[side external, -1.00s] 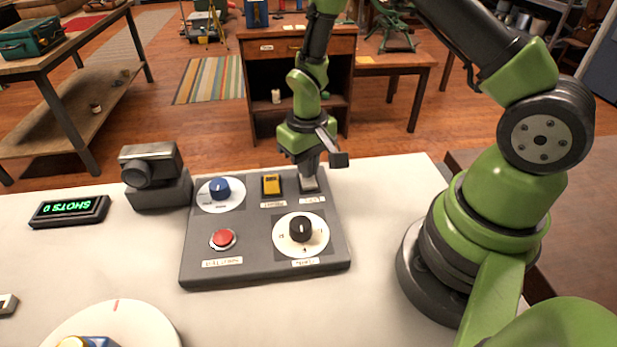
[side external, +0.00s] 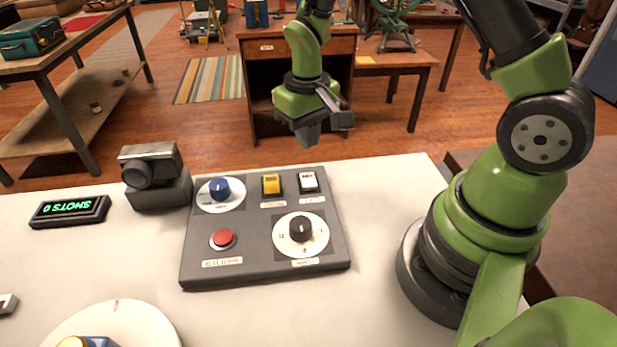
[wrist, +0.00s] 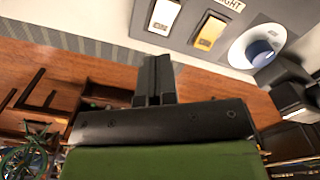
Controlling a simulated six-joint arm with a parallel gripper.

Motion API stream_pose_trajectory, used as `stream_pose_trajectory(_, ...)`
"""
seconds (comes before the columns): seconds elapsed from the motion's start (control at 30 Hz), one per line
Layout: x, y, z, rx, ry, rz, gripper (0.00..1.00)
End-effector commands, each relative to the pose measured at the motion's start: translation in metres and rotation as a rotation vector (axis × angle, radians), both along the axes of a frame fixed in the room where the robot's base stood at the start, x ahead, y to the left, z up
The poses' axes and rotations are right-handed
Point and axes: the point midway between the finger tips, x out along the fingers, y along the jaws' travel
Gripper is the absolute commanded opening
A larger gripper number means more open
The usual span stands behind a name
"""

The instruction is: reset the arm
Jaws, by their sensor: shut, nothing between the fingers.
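My gripper (side external: 309,135) is shut and empty. In the side external view it hangs above and behind the far edge of the grey control panel (side external: 260,224), apart from it. In the wrist view my gripper (wrist: 156,58) shows its fingers together, with nothing between them. The panel carries a white rocker switch (side external: 308,182), a yellow rocker switch (side external: 271,185), a blue knob (side external: 219,188), a black knob (side external: 301,229) and a red button (side external: 223,238). The white switch (wrist: 164,17) also shows in the wrist view, near the fingertips.
A camera on a dark block (side external: 157,192) stands left of the panel. A white round plate (side external: 118,325) with a blue and yellow object (side external: 85,342) is at the front left. The white table (side external: 385,180) is clear right of the panel.

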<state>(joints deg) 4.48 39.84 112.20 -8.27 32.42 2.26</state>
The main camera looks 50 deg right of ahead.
Motion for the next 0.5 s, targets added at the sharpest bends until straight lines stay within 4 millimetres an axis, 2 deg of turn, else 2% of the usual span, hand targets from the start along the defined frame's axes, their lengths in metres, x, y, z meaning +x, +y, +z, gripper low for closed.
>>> stream_pose_trajectory(0.17,0.0,0.0,0.001,0.0,-0.001,0.0,0.0)
stream_pose_trajectory(0.27,0.0,0.001,0.011,0.002,-0.02,-0.004,0.0)
stream_pose_trajectory(0.37,-0.002,0.004,0.037,0.006,-0.069,-0.015,0.0)
stream_pose_trajectory(0.5,-0.016,0.012,0.091,0.025,-0.171,-0.039,0.0)
